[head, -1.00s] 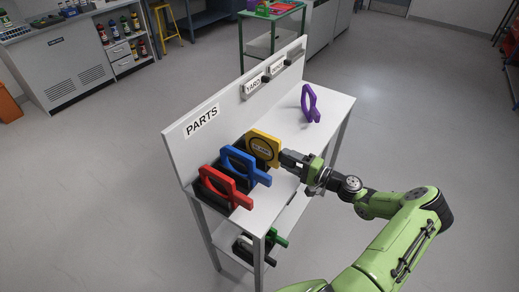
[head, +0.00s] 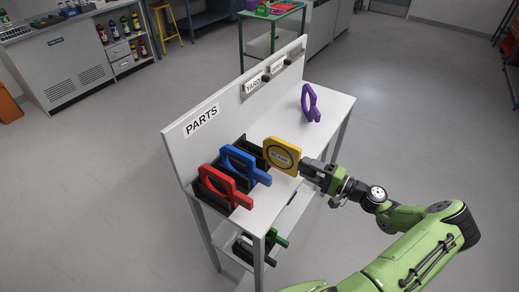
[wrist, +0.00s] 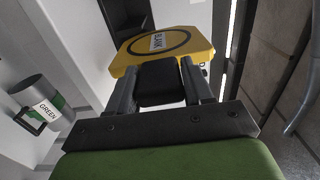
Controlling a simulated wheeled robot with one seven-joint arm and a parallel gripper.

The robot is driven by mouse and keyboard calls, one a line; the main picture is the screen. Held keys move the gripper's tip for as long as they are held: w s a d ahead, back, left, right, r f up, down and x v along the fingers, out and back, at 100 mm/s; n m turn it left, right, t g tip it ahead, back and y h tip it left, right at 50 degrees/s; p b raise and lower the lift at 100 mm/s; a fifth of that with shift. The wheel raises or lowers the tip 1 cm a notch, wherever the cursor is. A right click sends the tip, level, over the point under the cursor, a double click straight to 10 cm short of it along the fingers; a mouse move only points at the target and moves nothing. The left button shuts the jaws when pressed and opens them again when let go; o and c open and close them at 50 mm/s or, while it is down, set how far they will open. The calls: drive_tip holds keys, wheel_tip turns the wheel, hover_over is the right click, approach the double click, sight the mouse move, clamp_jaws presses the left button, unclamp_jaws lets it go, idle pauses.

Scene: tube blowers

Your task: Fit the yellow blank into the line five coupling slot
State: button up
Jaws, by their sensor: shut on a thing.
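The yellow blank (head: 282,155) is a flat plate with a black ring and a label. My gripper (head: 303,170) is shut on its handle side and holds it upright above the parts bench, clear of its black holder (head: 252,145). In the wrist view the yellow blank (wrist: 165,50) sits between the two fingers of my gripper (wrist: 160,85), its label reading BLANK. The line five coupling slot cannot be made out in these views.
On the parts bench (head: 312,140) stand a red ring plate (head: 222,188) and a blue ring plate (head: 245,166) in black holders. A purple ring plate (head: 310,103) stands at the far end. Open floor lies right of the bench.

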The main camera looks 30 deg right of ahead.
drive_tip(key=shift+s+d, duration=0.2)
drive_tip(key=shift+s, duration=0.2)
drive_tip(key=shift+b+v, duration=0.4)
drive_tip(key=shift+v, duration=2.55)
